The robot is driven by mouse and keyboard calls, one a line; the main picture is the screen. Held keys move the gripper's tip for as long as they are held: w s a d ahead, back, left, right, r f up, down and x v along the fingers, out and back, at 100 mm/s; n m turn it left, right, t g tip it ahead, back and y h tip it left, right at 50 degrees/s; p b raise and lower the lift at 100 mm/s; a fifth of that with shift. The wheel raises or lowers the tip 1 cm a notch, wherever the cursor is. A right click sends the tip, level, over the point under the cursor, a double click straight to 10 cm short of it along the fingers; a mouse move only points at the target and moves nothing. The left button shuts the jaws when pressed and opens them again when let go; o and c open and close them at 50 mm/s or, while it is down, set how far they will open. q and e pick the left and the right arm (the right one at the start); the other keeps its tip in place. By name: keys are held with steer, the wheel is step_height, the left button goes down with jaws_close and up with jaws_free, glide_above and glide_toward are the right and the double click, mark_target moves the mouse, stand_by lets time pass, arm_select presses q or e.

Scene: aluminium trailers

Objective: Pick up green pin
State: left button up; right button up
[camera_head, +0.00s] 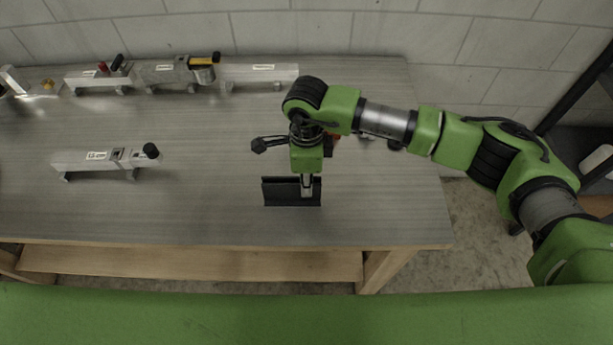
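My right arm comes in from the right and reaches over the grey table (215,165). Its end, with my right gripper (307,186), points down at a small black holder (274,193) near the front edge. The fingers overlap the holder in this view, so I cannot tell whether they touch it or are open or shut. I cannot make out a green pin separately from the green parts of my arm; it may be hidden there. My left gripper is out of view.
An aluminium trailer (85,163) with a black knob stands at the left. Along the back stand more aluminium blocks (260,73), one with a yellow-and-black handle (203,61) and one with red and black pins (103,67). The table's front middle is clear.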

steer(key=shift+r, duration=0.1)
steer(key=shift+c, duration=0.5)
steer(key=shift+r, duration=0.65)
steer(key=s+a+r+p, duration=0.2)
steer(key=s+a+r, duration=0.7)
steer(key=a+r, duration=0.25)
steer(key=s+d+n+b, duration=0.1)
steer(key=d+n+b, duration=0.3)
steer(key=d+n, duration=1.4)
steer(key=d, duration=1.2)
steer(key=shift+d, duration=0.25)
steer(key=shift+f+b, duration=0.15)
steer(key=shift+b, duration=0.15)
